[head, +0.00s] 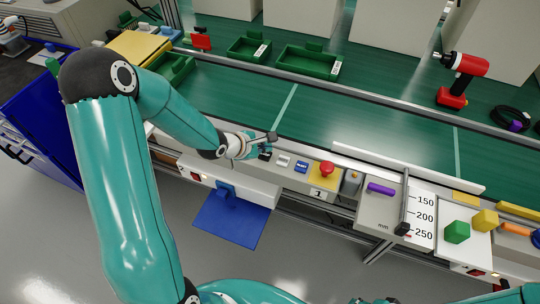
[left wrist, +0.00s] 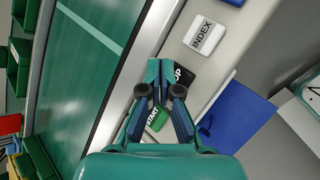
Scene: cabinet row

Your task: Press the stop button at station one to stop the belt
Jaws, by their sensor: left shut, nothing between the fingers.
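The station one panel (head: 265,172) runs along the belt's near edge, with a "1" label (head: 318,194). My left gripper (head: 266,138) is shut and empty over its left end. In the left wrist view the shut fingertips (left wrist: 160,76) are at the edge of a black button (left wrist: 184,76) and hide part of its lettering; a "P" shows. I cannot tell whether they touch it. The green START button (left wrist: 156,119) lies between the fingers' bases in that view. A white INDEX button (left wrist: 203,36) is beyond the black one. My right gripper is not in view.
A blue button (head: 301,167) and a red mushroom button (head: 327,169) are further right on the panel. The green belt (head: 350,120) lies behind it. Green trays (head: 310,62) and a red-black power tool (head: 462,78) stand beyond the belt. A blue plate (head: 230,215) hangs below.

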